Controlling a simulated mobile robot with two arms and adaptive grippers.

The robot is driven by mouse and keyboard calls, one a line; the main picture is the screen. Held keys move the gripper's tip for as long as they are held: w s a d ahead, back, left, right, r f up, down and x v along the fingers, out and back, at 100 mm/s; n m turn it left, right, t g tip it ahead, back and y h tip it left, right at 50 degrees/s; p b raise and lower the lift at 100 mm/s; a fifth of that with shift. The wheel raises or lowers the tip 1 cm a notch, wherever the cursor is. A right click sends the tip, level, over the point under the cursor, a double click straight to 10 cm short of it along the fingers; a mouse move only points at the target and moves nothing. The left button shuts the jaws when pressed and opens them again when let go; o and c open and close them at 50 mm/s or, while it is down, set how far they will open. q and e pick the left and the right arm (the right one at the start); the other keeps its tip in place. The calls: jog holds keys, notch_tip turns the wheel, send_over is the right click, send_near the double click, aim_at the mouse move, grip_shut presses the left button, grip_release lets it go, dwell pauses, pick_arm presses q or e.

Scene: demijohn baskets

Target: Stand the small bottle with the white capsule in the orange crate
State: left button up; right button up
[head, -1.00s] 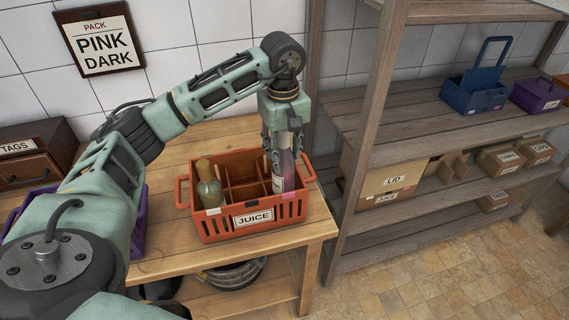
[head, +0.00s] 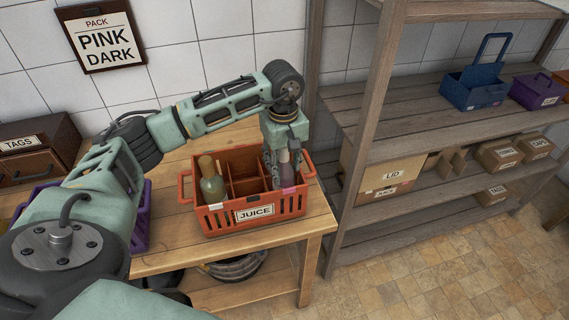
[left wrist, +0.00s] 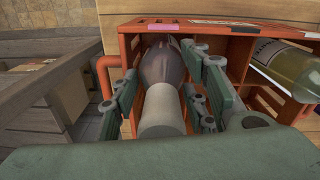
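The orange crate (head: 240,228), labelled JUICE, stands on the wooden table; its rim also shows in the left wrist view (left wrist: 215,25). The small bottle (head: 283,172) is dark, with a pale whitish capsule (left wrist: 164,110). It stands about upright, low in the crate's right-hand compartment; its base is hidden by the crate wall. My left gripper (head: 284,172) points down over that compartment, its fingers on both sides of the bottle. In the left wrist view the fingertips lie close against the bottle (left wrist: 162,62) below its capsule. My right gripper is not in view.
A green-yellow bottle (head: 212,182) stands in the crate's left part, with empty compartments between. A purple crate (head: 141,220) is partly hidden behind my left arm. A wooden shelf (head: 350,130) rises close to the crate's right. A sign (head: 103,38) reads PINK DARK.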

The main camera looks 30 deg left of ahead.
aim_at(284, 151)
pick_arm(q)
jog(key=shift+o, duration=1.3)
jog(key=shift+r, duration=0.1)
jog(key=shift+r, duration=0.15)
notch_tip(284, 151, up, 4)
jog(key=shift+b, duration=1.1)
notch_tip(284, 151, up, 7)
jog(key=shift+f+b, duration=0.2)
jog(key=shift+b, duration=0.6)
jog(key=shift+s+r, duration=0.15)
jog(key=shift+r, duration=0.5)
jog(key=shift+f, duration=0.1)
